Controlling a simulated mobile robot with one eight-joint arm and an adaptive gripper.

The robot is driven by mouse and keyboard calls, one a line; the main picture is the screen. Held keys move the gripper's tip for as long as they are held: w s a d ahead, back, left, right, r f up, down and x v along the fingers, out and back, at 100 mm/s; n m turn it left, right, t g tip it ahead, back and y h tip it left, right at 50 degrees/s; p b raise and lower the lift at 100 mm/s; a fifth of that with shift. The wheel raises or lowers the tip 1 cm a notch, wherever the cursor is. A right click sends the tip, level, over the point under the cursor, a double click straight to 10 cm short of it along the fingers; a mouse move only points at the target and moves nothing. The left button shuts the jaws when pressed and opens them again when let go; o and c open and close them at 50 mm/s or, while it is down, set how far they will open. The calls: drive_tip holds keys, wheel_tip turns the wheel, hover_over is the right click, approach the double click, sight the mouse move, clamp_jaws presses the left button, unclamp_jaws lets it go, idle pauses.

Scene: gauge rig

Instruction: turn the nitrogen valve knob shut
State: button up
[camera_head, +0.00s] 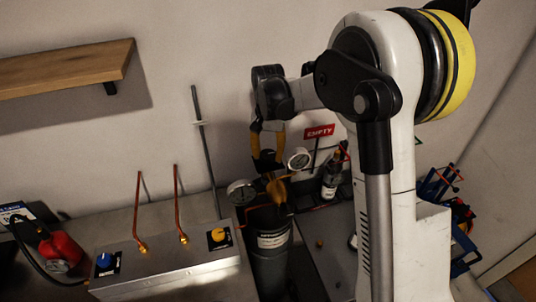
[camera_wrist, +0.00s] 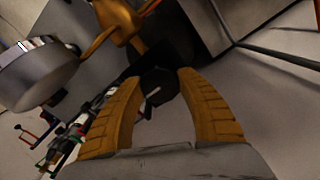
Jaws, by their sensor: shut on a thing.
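The valve knob is black with a pale mark on its face. It sits at the top of the dark gas cylinder (camera_head: 270,268), above the brass regulator body (camera_head: 277,190). In the wrist view the knob (camera_wrist: 160,88) lies between my two yellow fingertips. My gripper (camera_head: 267,154) comes down from above and is shut on the knob; the fingers also show in the wrist view (camera_wrist: 160,82). The fingers partly cover the knob in the head view. The cylinder's label is too small to read.
Two round gauges flank the valve, one left (camera_head: 241,192) and one right (camera_head: 299,158). A steel box (camera_head: 165,268) with blue and yellow knobs and copper tubes stands left.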

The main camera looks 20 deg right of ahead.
sight(268, 154)
drive_tip(key=o, duration=1.2)
drive_tip(key=shift+r, duration=0.1)
wheel_tip(268, 154, up, 12)
drive_tip(key=shift+f, duration=0.1)
drive_tip(key=s+f+n+t+b, duration=0.2)
drive_tip(key=s+f+b, duration=0.2)
drive_tip(key=s, duration=0.4)
drive_tip(key=s+f+n+t+b, duration=0.1)
drive_tip(key=s+f+b, duration=0.3)
drive_tip(key=s, duration=0.5)
drive_tip(key=s+f+n+t+b, duration=0.2)
drive_tip(key=s+f+t+b, duration=0.2)
drive_tip(key=s, duration=0.4)
drive_tip(key=shift+s+f+n, duration=0.3)
drive_tip(key=shift+s+f, duration=0.1)
drive_tip(key=shift+f, duration=0.3)
